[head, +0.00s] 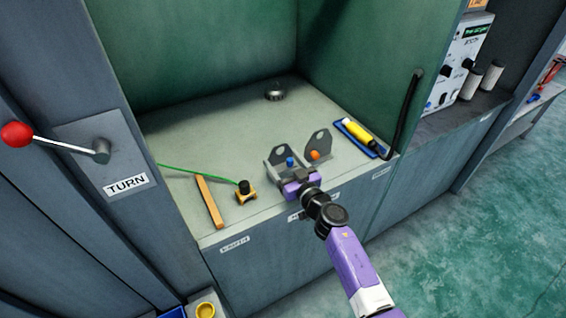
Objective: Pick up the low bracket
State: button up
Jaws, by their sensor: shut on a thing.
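The low bracket (277,155), a grey piece with an upright rounded plate, stands near the front edge of the worktop. A blue knob (290,162) shows at it. My gripper (290,174) reaches in from the front right and is shut on the near part of this bracket. My purple wrist hides the bracket's lower front, so the exact contact and any gap under it cannot be seen. A second grey plate (319,142) with a hole stands just to the right, with an orange knob (315,155) before it.
A yellow-handled tool (357,132) lies on a blue tray (376,150) to the right. A yellow block with a black knob (245,190), a green cord (200,173) and an orange bar (210,200) are left. Green walls close the back and right. The worktop's middle is clear.

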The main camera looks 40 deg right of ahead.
notch_tip(320, 180, up, 15)
jog(key=p, duration=0.9)
jog(key=shift+r, duration=0.15)
